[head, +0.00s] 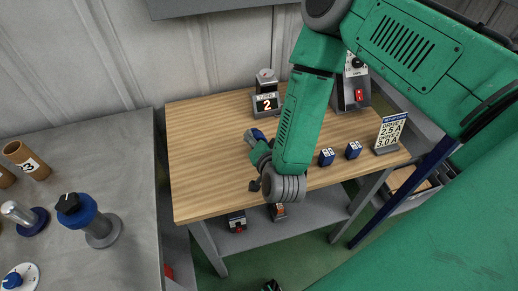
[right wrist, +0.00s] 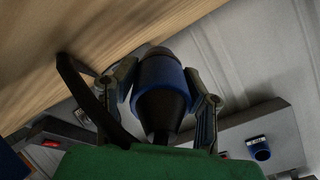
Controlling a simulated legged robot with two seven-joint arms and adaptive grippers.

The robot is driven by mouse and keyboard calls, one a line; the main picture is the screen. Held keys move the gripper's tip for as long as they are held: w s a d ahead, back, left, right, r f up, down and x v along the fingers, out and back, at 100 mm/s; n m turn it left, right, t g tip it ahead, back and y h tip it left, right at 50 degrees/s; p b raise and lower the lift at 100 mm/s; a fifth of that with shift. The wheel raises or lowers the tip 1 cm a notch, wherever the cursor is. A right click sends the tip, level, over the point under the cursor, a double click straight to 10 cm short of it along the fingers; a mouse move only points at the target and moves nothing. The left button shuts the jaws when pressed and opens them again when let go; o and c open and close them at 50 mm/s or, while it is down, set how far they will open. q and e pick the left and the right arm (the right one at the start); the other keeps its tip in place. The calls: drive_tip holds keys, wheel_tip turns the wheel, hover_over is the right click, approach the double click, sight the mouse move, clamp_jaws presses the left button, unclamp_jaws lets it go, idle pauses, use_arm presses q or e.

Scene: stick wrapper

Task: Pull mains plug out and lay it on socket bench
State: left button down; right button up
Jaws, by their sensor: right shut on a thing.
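My right gripper (head: 258,152) is low over the wooden bench (head: 205,150), at its middle. In the right wrist view, its two fingers (right wrist: 164,95) are shut on the plug (right wrist: 158,78), which has a black body and a blue collar. The plug's end shows in the head view (head: 251,136) as a small grey and blue piece beside the fingers. It is close to the wood; whether it touches the bench is unclear. Its pins are hidden. A box with a blue round socket (right wrist: 260,152) shows at lower right in the wrist view. My left gripper is not in view.
A device showing 2 (head: 266,105) stands at the bench's back. Two small blue blocks (head: 340,154) and a sign (head: 390,132) are at right. Boxes with red parts (head: 237,222) sit on the lower shelf. A grey table (head: 125,150) with knobs stands left. The bench's left part is clear.

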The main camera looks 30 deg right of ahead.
sight(253, 129)
drive_tip(key=w, duration=0.2)
drive_tip(key=w+d+b, duration=0.1)
drive_tip(key=w, duration=0.1)
drive_tip(key=shift+f, duration=0.15)
drive_tip(key=shift+w+f, duration=0.15)
drive_tip(key=shift+f, duration=0.05)
drive_tip(key=shift+f+b, duration=0.5)
drive_tip(key=shift+f, duration=0.05)
drive_tip(key=o, duration=1.4)
drive_tip(key=shift+c, duration=0.2)
